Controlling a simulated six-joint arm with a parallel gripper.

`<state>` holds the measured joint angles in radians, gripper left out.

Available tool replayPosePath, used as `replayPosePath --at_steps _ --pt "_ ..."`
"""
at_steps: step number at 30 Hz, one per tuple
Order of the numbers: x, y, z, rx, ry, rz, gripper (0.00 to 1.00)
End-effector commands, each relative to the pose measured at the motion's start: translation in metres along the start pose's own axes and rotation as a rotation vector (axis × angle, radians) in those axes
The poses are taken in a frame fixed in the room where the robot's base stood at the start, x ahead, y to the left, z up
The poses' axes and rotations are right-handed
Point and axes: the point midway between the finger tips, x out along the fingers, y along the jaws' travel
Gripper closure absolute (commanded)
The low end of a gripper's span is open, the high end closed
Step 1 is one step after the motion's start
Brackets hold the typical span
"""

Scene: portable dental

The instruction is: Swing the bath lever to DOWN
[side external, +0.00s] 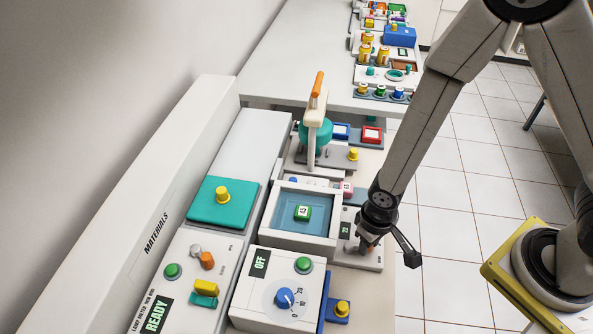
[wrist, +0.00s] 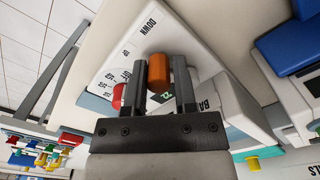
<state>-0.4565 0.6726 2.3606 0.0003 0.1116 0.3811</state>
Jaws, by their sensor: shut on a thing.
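The bath lever's orange handle (wrist: 157,76) stands between my gripper's fingers in the wrist view. My gripper (wrist: 161,72) is shut on it. A white panel around it carries the word DOWN (wrist: 148,28) beyond the fingertips. In the side view my gripper (side external: 368,246) is low at the panel (side external: 350,257) just right of the bath, and mostly covers the lever. The bath (side external: 262,208) is a white-rimmed tank of blue liquid. A green block with a white label (side external: 303,213) shows inside it. The lever's exact angle is hard to tell.
A white OFF unit with a blue dial (side external: 284,298) stands in front of the bath. A teal-and-white device with an orange handle (side external: 317,90) stands behind it. A teal pad with a yellow knob (side external: 222,195) is at left. Tiled floor lies to the right.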

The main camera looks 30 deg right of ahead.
Motion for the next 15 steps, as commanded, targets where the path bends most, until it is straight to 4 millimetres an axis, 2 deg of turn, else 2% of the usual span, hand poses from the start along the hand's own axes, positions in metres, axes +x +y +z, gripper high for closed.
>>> replayPosePath --at_steps 1,15 --pt "-0.002 -0.004 -0.005 0.048 0.019 -0.008 1.0" --pt "-0.002 -0.018 0.003 0.459 0.016 -0.013 1.0"
